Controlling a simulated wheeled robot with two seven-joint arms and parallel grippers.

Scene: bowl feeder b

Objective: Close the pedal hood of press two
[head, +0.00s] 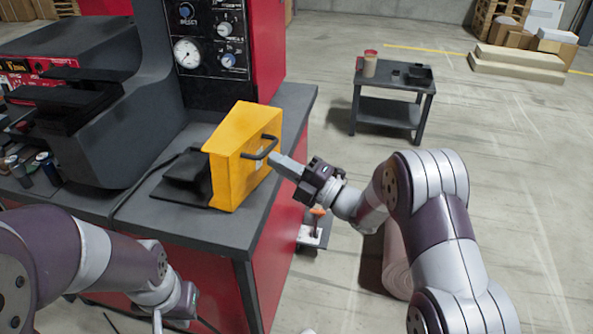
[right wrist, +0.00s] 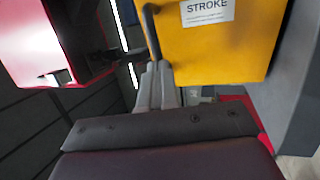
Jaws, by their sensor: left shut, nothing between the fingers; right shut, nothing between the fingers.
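The yellow pedal hood (head: 235,165) stands up on the dark bench top, with a black handle (head: 262,147) on its right face. The black pedal (head: 187,176) shows uncovered to its left, on a flat black base. My right gripper (head: 276,158) is shut and empty, its fingertips close to the handle; contact is unclear. In the right wrist view the fingers (right wrist: 158,72) lie together just below the handle (right wrist: 152,32), beside the hood (right wrist: 215,45) with its "STROKE" label. My left gripper (head: 158,318) is shut, low at the lower left, its tips near the picture edge.
The press body (head: 160,95) and gauge panel (head: 213,50) rise behind the pedal. Small cans (head: 48,168) stand at the left. A dark side table (head: 392,90) stands on the open floor at the right. A cable (head: 140,190) runs along the bench.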

